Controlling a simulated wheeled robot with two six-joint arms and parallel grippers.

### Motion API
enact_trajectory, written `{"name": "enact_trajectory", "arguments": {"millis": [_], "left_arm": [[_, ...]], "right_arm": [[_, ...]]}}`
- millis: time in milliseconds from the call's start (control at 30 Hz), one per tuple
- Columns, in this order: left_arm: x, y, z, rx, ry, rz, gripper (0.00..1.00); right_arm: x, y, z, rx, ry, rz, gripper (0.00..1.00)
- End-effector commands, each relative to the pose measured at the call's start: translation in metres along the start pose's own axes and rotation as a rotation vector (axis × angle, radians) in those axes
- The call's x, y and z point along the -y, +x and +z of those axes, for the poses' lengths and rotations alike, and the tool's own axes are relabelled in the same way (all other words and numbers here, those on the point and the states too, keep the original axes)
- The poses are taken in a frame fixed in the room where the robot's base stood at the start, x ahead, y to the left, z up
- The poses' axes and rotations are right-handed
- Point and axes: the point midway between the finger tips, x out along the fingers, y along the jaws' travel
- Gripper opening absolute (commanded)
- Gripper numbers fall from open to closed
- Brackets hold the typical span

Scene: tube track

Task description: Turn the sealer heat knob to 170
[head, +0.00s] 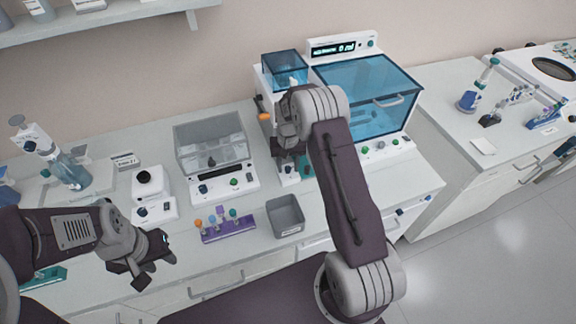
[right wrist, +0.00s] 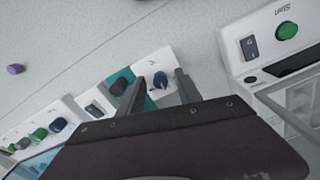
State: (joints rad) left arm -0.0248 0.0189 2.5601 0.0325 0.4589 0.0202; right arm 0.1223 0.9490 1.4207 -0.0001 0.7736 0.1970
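The narrow white machine with a blue see-through top (head: 285,70) stands at the back, left of a larger blue-lidded machine. In the right wrist view a dark blue knob (right wrist: 160,80) with a white mark sits on its white front panel, beside a teal section with a dark round knob (right wrist: 119,86). I cannot read a 170 mark. My right gripper (right wrist: 157,88) is open, its fingers on either side of the blue knob; contact cannot be told. In the head view my right gripper (head: 285,152) hides most of that panel. My left gripper (head: 150,262) hangs low at left, empty.
The large blue-lidded machine (head: 368,95) with a display stands close on the right. The grey-lidded box machine (head: 212,150) stands on the left. A purple tube rack (head: 228,230) and a grey bin (head: 286,216) lie nearer the front edge. Some counter is clear between them.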

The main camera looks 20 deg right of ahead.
Motion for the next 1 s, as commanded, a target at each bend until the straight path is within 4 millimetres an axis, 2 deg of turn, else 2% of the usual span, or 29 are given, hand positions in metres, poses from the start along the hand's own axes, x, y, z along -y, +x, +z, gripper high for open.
{"name": "enact_trajectory", "arguments": {"millis": [67, 167, 400, 500, 633, 1000], "left_arm": [[0.0, 0.001, 0.0, 0.0, 0.0, 0.0, 0.36], [0.0, 0.007, 0.001, 0.0, 0.0, 0.0, 0.36], [0.0, 0.017, 0.002, 0.0, 0.0, 0.0, 0.36], [0.0, 0.018, 0.002, 0.0, 0.0, 0.0, 0.36], [0.0, 0.018, 0.002, 0.0, 0.0, 0.0, 0.36], [0.0, 0.018, 0.002, 0.0, 0.0, 0.0, 0.36]], "right_arm": [[0.0, -0.003, -0.001, -0.002, 0.0, 0.0, 0.41], [0.0, -0.017, -0.001, -0.006, 0.0, -0.001, 0.41], [0.0, -0.07, 0.0, -0.005, 0.0, -0.001, 0.41], [0.0, -0.084, 0.001, -0.003, 0.0, 0.0, 0.41], [0.0, -0.091, 0.002, -0.001, 0.0, 0.0, 0.41], [0.0, -0.091, 0.002, -0.001, 0.0, 0.0, 0.41]]}}
